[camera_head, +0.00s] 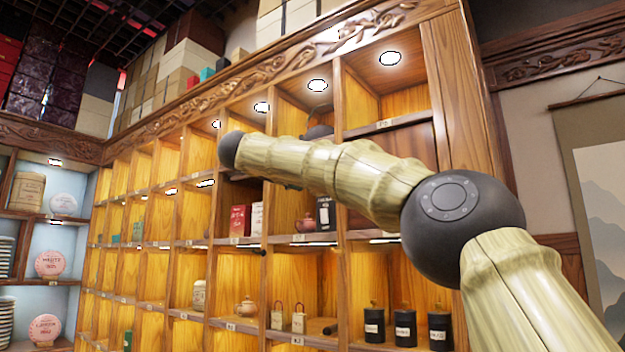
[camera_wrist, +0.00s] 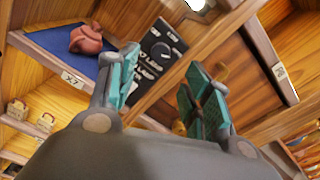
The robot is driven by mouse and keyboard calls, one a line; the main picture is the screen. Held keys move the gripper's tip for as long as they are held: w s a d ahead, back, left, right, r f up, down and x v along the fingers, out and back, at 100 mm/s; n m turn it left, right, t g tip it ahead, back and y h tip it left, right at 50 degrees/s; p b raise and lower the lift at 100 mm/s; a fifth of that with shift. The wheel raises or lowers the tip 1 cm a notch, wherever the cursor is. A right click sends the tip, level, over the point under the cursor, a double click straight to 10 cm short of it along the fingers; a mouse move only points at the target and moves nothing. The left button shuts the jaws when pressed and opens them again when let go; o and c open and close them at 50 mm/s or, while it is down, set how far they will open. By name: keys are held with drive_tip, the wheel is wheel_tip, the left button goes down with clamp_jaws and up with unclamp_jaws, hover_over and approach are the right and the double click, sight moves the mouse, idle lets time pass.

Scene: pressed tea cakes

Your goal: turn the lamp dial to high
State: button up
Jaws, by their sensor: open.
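A black panel with white markings (camera_wrist: 150,72) stands in a shelf compartment between the fingers in the wrist view. My gripper (camera_wrist: 164,60) is open, with teal pads on both fingers. In the head view the dark panel (camera_head: 327,214) shows small beside a reddish teapot. My gripper is mostly hidden behind my arm there.
The reddish clay teapot (camera_wrist: 86,39) sits on blue cloth left of the panel. A wooden shelf divider (camera_wrist: 205,50) runs close to the right finger. Black canisters (camera_head: 405,326) stand on a lower shelf. Red and white boxes (camera_head: 240,220) stand left of the teapot.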

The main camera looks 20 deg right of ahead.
drive_tip(key=v, duration=0.4)
drive_tip(key=shift+s+a+f, duration=0.1)
drive_tip(key=shift+s+a, duration=0.05)
drive_tip(key=shift+a, duration=0.1)
idle(0.3)
